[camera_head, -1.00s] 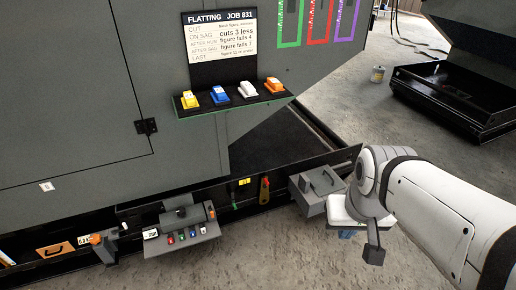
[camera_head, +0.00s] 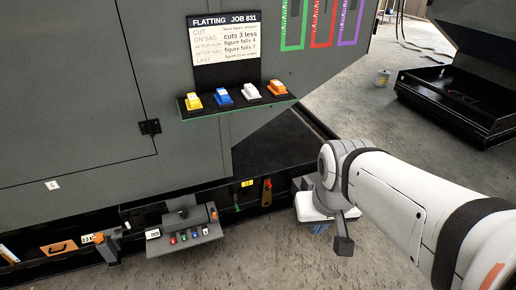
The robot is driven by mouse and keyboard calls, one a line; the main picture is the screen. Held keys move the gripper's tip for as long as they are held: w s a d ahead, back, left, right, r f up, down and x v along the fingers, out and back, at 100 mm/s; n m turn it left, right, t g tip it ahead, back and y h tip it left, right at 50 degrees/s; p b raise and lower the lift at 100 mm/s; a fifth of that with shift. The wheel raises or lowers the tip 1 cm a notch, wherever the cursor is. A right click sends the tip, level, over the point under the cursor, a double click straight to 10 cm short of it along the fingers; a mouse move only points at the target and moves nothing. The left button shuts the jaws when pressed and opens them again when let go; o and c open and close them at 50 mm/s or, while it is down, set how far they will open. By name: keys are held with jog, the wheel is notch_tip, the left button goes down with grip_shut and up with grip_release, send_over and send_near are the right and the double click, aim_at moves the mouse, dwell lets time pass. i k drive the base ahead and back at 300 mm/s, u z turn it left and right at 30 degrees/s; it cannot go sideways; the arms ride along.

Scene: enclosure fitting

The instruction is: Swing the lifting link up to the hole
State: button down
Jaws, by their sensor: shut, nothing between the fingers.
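I cannot clearly tell which part is the lifting link, and I cannot make out its hole. A small upright red and yellow piece (camera_head: 266,192) stands at the dark lower edge of the grey enclosure (camera_head: 70,90), beside a yellow tag (camera_head: 247,183). My white arm reaches in from the right and its wrist hangs just to the right of that piece. My gripper's fingers do not show; the wrist hides that end. A dark bracket on my wrist hangs down over the floor.
A shelf (camera_head: 236,111) with several coloured blocks juts out under a job sign (camera_head: 226,40). A small control panel (camera_head: 187,243) with coloured buttons stands out low at the front. An orange-knobbed bracket (camera_head: 98,238) is left of it. Concrete floor (camera_head: 250,268) is open in front.

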aim_at(267, 188)
jog(key=i, duration=0.95)
jog(key=u, duration=1.85)
jog(key=k, duration=1.05)
jog(key=z, duration=0.9)
jog(key=i, duration=0.15)
jog(key=u, duration=0.1)
